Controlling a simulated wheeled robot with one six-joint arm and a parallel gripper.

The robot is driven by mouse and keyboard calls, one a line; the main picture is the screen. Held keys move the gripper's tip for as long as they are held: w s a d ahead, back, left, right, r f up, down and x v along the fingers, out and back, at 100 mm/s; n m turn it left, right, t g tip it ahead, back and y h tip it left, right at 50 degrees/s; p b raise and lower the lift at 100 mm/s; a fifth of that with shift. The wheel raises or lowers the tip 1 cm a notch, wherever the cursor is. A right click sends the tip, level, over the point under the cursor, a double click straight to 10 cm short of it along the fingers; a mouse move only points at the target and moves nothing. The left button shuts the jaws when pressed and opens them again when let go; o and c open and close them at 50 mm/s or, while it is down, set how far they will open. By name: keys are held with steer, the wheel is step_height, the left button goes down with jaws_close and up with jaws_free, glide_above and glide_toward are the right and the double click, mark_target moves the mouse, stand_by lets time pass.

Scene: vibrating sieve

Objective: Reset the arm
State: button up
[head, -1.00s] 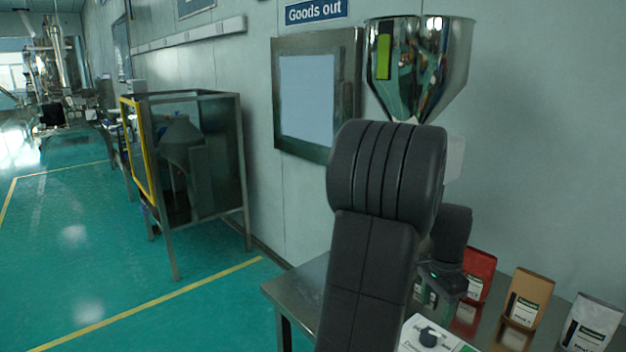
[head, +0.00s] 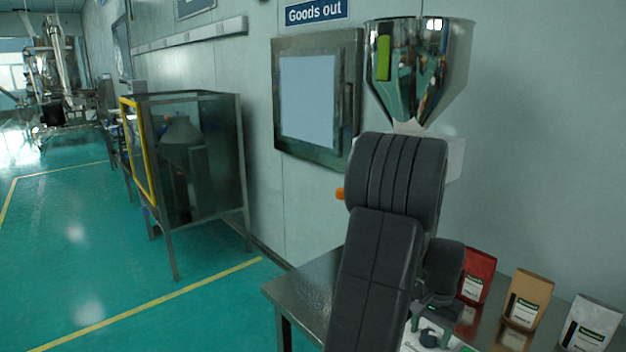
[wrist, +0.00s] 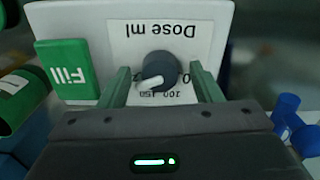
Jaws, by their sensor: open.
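My gripper (wrist: 162,84) shows in the wrist view with its two green fingers apart. A dark round dial knob (wrist: 158,70) with a white pointer lies between the fingers in the picture; I cannot tell whether they touch it. The knob sits on a white panel (wrist: 215,20) with an upside-down "Dose ml" label. A green "Fill" button (wrist: 67,72) is left of it. In the head view, my dark arm covers much of the middle, and my gripper (head: 436,322) is low over the table by the knob, partly hidden.
A metal table (head: 300,290) carries a red bag (head: 477,275), a brown bag (head: 527,298) and a white bag (head: 590,325) at right. A steel hopper (head: 418,65) is above my arm.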

steer(key=n, duration=1.1)
steer(key=shift+n+p, duration=0.35)
steer(key=shift+n, duration=1.95)
